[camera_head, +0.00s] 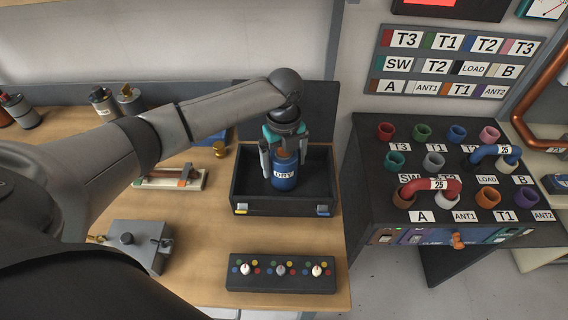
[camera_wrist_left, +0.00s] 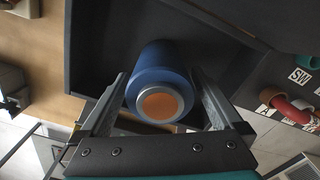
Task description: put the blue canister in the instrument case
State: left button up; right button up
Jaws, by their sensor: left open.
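The blue canister (camera_head: 285,174) stands upright inside the open black instrument case (camera_head: 284,207), with its label facing the head camera. Its lid stands raised behind it. My left gripper (camera_head: 285,160) points down into the case, with one finger on each side of the canister's upper part. In the left wrist view, the canister (camera_wrist_left: 160,85) with its orange-centred top lies between the two open fingers (camera_wrist_left: 160,100). The case's dark inside (camera_wrist_left: 100,50) surrounds it there. My right gripper is not in view.
A black control box with knobs (camera_head: 281,273) lies in front of the case. A grey box (camera_head: 138,243) and a small switch board (camera_head: 172,180) are to the left. A patch panel (camera_head: 455,190) with coloured sockets stands to the right, past the bench edge.

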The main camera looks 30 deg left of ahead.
pick_arm(q)
notch_tip(320, 180, up, 11)
jog(key=shift+f+p, duration=0.1)
jog(key=shift+p, duration=0.25)
jog(key=shift+d, duration=0.1)
dwell(0.3)
